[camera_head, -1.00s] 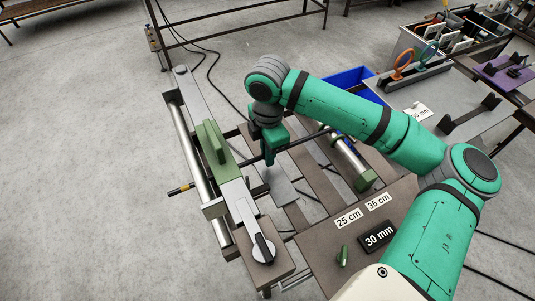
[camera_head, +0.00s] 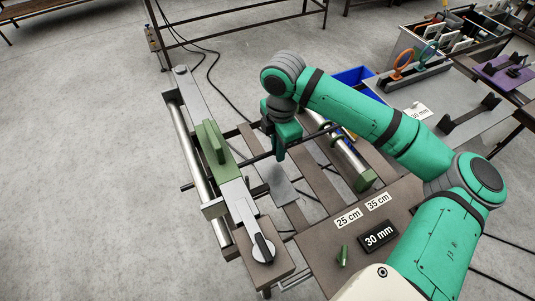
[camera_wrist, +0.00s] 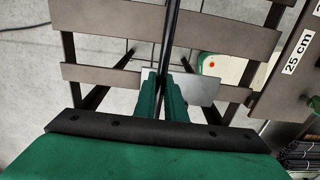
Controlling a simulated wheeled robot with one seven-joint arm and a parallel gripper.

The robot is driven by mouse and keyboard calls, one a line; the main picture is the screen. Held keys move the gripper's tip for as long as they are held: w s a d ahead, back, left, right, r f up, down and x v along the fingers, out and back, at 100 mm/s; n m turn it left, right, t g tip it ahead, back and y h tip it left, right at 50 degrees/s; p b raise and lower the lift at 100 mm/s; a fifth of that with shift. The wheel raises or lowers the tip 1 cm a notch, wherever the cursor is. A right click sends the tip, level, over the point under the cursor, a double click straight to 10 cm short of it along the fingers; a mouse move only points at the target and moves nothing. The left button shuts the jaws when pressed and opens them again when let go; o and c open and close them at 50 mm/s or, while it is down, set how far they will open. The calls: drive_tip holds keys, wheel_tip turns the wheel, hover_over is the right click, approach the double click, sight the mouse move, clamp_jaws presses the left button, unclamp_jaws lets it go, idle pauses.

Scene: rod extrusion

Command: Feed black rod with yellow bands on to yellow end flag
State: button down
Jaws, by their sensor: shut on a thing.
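My gripper (camera_head: 281,152) is shut on the black rod (camera_head: 258,157), above the machine frame. The rod runs right from my gripper towards the silver cylinder, and left into the green block (camera_head: 213,142) on the rail. A short dark end of it sticks out past the left silver bar, with no yellow band showing there. In the wrist view, the rod (camera_wrist: 174,38) runs straight away from between the two green fingers (camera_wrist: 163,98). I cannot make out the yellow end flag clearly.
A black-handled lever (camera_head: 262,249) sits at the rail's near end. A brown panel carries a "30 mm" display (camera_head: 378,237), two length labels and a green switch (camera_head: 343,254). A blue bin (camera_head: 353,77) stands behind my arm. Floor to the left is clear.

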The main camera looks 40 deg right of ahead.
drive_tip(key=shift+s+d, duration=0.1)
drive_tip(key=shift+d, duration=0.5)
drive_tip(key=c, duration=1.7)
unclamp_jaws()
drive_tip(key=shift+c, duration=0.2)
wheel_tip(320, 180, up, 11)
drive_tip(key=shift+f, duration=0.15)
